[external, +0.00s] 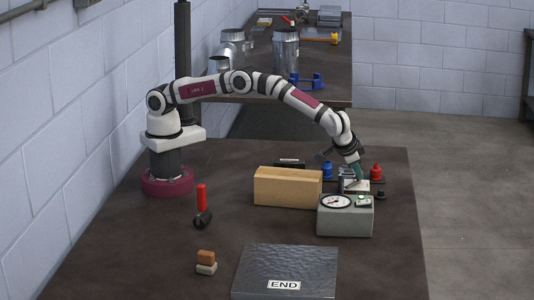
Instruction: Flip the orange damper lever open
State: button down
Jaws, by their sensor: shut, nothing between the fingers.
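My gripper (357,176) points down at the right side of the front table, just behind the grey gauge box (345,221). It is shut, with nothing seen between its fingers. Its tips are low over a small pale plate (356,186) between a blue and a red item; I cannot tell whether they touch it. I cannot make out an orange damper lever for sure; around the gripper tips it may be hidden or too small to see.
A tan box (288,187) stands left of the gripper. Nearby are a blue item (327,170) and a red item (376,172). A red-handled tool (201,197), small stacked blocks (206,262) and a dark END plate (286,268) lie further forward. The front right is clear.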

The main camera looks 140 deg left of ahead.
jog(key=shift+s+a, duration=0.2)
jog(key=shift+s, duration=0.25)
jog(key=shift+s+a, duration=0.15)
jog(key=shift+s, duration=0.25)
dwell(0.7)
dwell(0.6)
jog(key=shift+w+d, duration=0.2)
jog(key=shift+d, duration=0.7)
jog(key=v, duration=1.6)
